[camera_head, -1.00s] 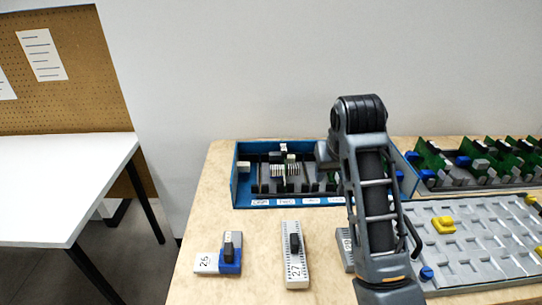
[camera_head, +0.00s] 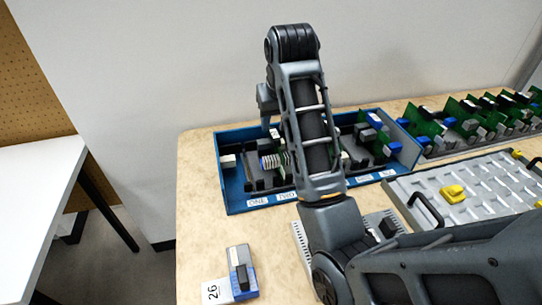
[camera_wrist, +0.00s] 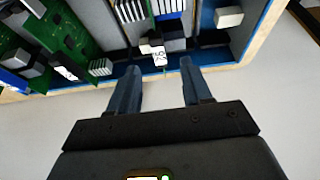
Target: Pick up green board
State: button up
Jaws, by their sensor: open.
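Green boards (camera_head: 379,138) stand upright in the right part of a blue open-topped box (camera_head: 234,200) on the table. In the wrist view, green boards (camera_wrist: 69,27) with grey and white parts stand at the upper left, inside the box. My gripper (camera_wrist: 159,66) is open and empty, its two blue-grey fingers pointing at the box's edge. The boards are to the left of the fingers, apart from them. A small white numbered label (camera_wrist: 158,56) shows between the fingertips.
More green boards (camera_head: 466,116) stand in a row at the back right. A grey tray (camera_head: 480,209) with yellow pieces (camera_head: 453,192) lies in front of them. A blue-and-grey block (camera_head: 240,270) stands at the front left. A white table (camera_head: 40,190) is at left.

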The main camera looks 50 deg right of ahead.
aim_at(275, 135)
jog(key=shift+x, duration=2.85)
jog(key=shift+s, duration=0.2)
grip_shut()
